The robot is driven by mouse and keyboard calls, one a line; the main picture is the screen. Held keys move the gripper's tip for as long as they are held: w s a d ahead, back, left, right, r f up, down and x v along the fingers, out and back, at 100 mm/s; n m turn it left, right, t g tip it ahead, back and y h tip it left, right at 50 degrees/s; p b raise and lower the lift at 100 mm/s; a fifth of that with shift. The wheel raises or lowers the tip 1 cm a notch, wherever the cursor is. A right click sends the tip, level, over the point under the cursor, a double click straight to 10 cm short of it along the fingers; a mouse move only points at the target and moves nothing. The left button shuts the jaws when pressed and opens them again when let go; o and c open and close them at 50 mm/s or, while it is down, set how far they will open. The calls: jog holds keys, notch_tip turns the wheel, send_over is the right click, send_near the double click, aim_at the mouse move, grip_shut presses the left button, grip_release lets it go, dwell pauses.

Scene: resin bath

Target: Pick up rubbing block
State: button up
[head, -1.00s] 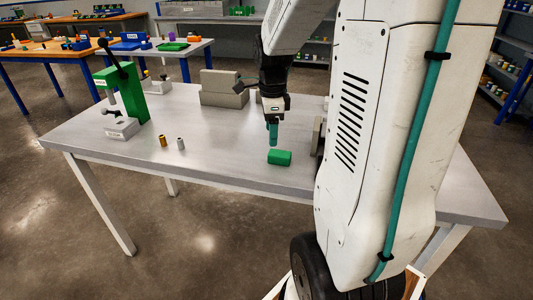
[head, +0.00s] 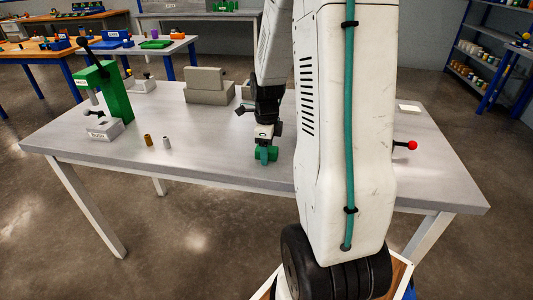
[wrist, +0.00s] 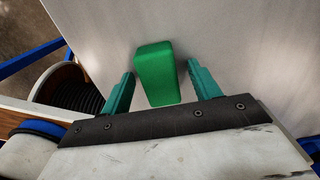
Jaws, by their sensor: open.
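The rubbing block is a green block with rounded edges. In the wrist view the rubbing block (wrist: 156,75) lies between the two teal fingers of my gripper (wrist: 161,84), with a gap on each side. In the head view my gripper (head: 265,154) is low over the front part of the table, right at the block (head: 272,153), and partly hides it. The fingers are open and hold nothing.
The grey table (head: 210,165) is clear around the block. A brass cylinder (head: 148,140) and a silver cylinder (head: 166,142) stand to the left. A green press (head: 115,92) is at the left, and grey stepped blocks (head: 205,86) stand behind.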

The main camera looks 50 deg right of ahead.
jog(key=c, duration=1.1)
jog(key=shift+r, duration=0.2)
jog(key=shift+r, duration=0.6)
notch_tip(320, 180, up, 2)
jog(key=shift+r, duration=0.2)
jog(key=s+a, duration=0.1)
jog(key=s, duration=0.4)
jog(key=s+a, duration=0.1)
jog(key=s, duration=0.4)
jog(key=s+a+r, duration=0.1)
jog(key=s+a, duration=0.1)
jog(key=s, duration=0.3)
jog(key=shift+s, duration=0.25)
